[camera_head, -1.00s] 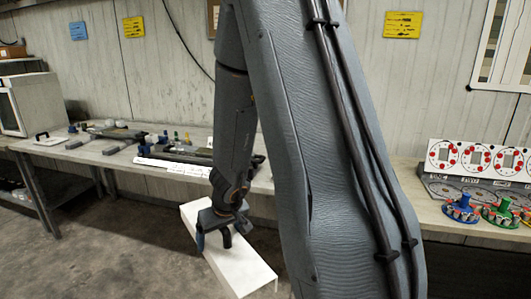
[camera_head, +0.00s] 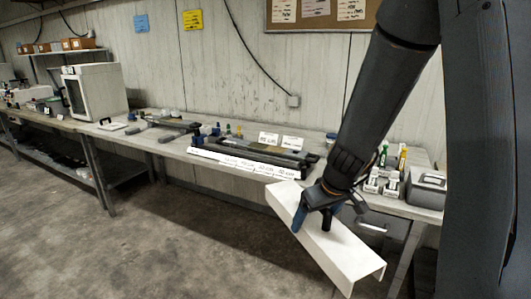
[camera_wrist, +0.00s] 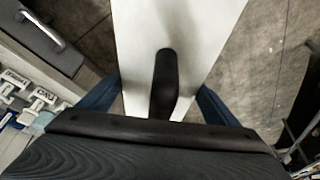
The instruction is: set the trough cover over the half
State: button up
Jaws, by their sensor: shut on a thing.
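The trough cover is a long white channel (camera_head: 345,250), held tilted in the air in front of the bench; it also fills the upper middle of the wrist view (camera_wrist: 185,25). My gripper (camera_head: 313,220) is shut on it near its middle, with blue fingers at both sides; they also show in the wrist view (camera_wrist: 160,98). On the bench beyond lies a long dark trough (camera_head: 262,150) with a white marked scale strip (camera_head: 240,163) along its front. A second dark assembly (camera_head: 170,127) lies farther left. I cannot tell which holds the half.
The bench top (camera_head: 150,148) runs along the wall. A white cabinet (camera_head: 95,90) stands at its left. Small bottles (camera_head: 398,160) and a grey box (camera_head: 427,185) stand at the right, close behind my gripper. Open floor (camera_head: 180,240) lies in front.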

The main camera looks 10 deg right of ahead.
jog(key=a+r+n+y, duration=0.1)
jog(key=a+r+n, duration=0.1)
jog(key=r, duration=0.5)
jog(key=a+r+n+g+y, duration=0.1)
jog(key=a+r+n, duration=0.2)
jog(key=r+n, duration=0.2)
jog(key=shift+w+r+n+g, duration=0.15)
jog(key=shift+r+n+g, duration=0.15)
jog(key=shift+r, duration=0.55)
